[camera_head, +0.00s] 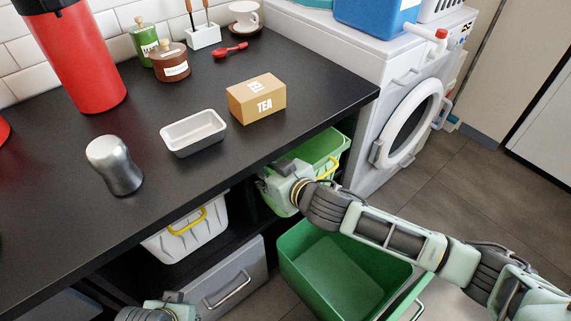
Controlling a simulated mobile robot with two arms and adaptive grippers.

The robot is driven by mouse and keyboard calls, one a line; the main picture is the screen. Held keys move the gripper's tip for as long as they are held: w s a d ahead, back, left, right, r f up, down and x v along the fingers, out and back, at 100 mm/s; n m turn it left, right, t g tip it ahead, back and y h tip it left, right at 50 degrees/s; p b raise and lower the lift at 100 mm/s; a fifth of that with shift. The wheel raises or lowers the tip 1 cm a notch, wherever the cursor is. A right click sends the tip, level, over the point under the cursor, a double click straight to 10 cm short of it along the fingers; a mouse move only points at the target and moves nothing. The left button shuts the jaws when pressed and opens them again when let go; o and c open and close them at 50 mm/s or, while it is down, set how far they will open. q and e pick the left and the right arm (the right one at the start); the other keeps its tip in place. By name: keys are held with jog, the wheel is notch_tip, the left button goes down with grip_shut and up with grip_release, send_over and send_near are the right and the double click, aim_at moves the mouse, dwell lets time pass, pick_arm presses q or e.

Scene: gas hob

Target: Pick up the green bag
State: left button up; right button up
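I see no clear green bag. A green open-topped container (325,146) sits in the upper right shelf bay under the counter, partly hidden by the counter edge and my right arm. My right gripper (268,183) reaches in from the right and is at the front left of this container. Whether it touches it, and how its fingers stand, cannot be told. Below my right arm a larger green bin (340,270) stands open and looks empty. My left gripper (165,308) shows only at the bottom edge, and its fingers are not clear.
The black counter (230,95) holds a tea box (257,99), a metal tin (193,133), a steel shaker (115,166), jars and a red flask (78,55). Below are a white basket (187,230) and a grey drawer (225,285). A washing machine (395,90) stands right.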

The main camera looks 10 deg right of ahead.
jog(key=shift+c, duration=0.3)
grip_shut()
jog(key=shift+r, duration=0.15)
dwell(0.3)
